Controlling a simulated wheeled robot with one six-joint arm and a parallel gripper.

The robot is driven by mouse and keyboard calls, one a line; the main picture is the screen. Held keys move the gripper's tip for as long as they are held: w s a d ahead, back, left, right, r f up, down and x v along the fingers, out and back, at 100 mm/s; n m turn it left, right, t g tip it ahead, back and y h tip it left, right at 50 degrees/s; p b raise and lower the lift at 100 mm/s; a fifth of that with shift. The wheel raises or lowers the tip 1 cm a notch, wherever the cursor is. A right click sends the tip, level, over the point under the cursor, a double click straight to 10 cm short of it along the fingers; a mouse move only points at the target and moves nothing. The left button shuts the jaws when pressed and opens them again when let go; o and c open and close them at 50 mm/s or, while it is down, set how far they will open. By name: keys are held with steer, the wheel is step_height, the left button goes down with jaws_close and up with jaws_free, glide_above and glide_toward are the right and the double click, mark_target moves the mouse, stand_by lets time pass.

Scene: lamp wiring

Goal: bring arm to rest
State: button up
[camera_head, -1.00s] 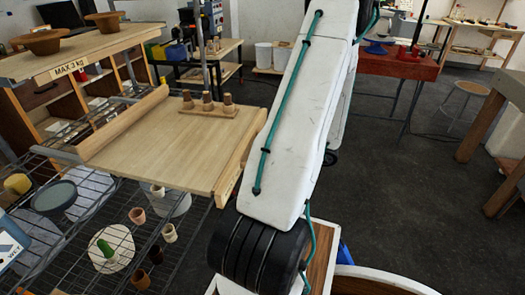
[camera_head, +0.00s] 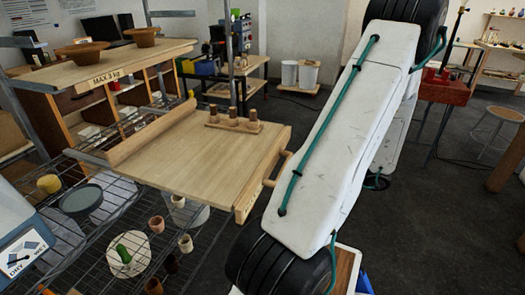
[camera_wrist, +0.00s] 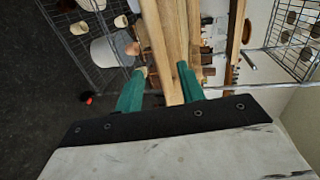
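My arm (camera_head: 345,145) crosses the head view diagonally, from the bottom centre to the top right. Its end is out of the head view. In the wrist view my gripper (camera_wrist: 162,68) shows two green fingers with a clear gap between them. A wooden edge shows through the gap, apparently behind the fingers. I see nothing held, and I cannot tell how far away the wood is.
A pull-out wooden board (camera_head: 205,160) with a side handle (camera_head: 278,170) lies just left of my arm. A wire rack (camera_head: 95,240) with pots is below it. An upper shelf (camera_head: 110,65) holds two bowls. Dark floor (camera_head: 440,210) is open at right.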

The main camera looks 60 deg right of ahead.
steer(key=w+a+r+n+g+y, duration=0.1)
steer(key=w+a+r+g+y, duration=0.15)
steer(key=a+g, duration=0.35)
steer(key=w+a+r+n+g+y, duration=0.15)
steer(key=w+a+r+g, duration=0.25)
steer(key=a, duration=0.4)
steer(key=w+a+r+n+g+y, duration=0.2)
steer(key=w+a+r+g, duration=0.15)
steer(key=a, duration=0.35)
steer(key=a+r+n+h, duration=0.3)
steer(key=a+r+n, duration=0.2)
steer(key=a, duration=0.5)
steer(key=a+r+n+h, duration=0.4)
steer(key=a+r+n, duration=0.2)
steer(key=a, duration=0.4)
steer(key=shift+w+a+r+n+g+h, duration=0.2)
steer(key=shift+w+n+g+h, duration=0.15)
steer(key=shift+n, duration=0.3)
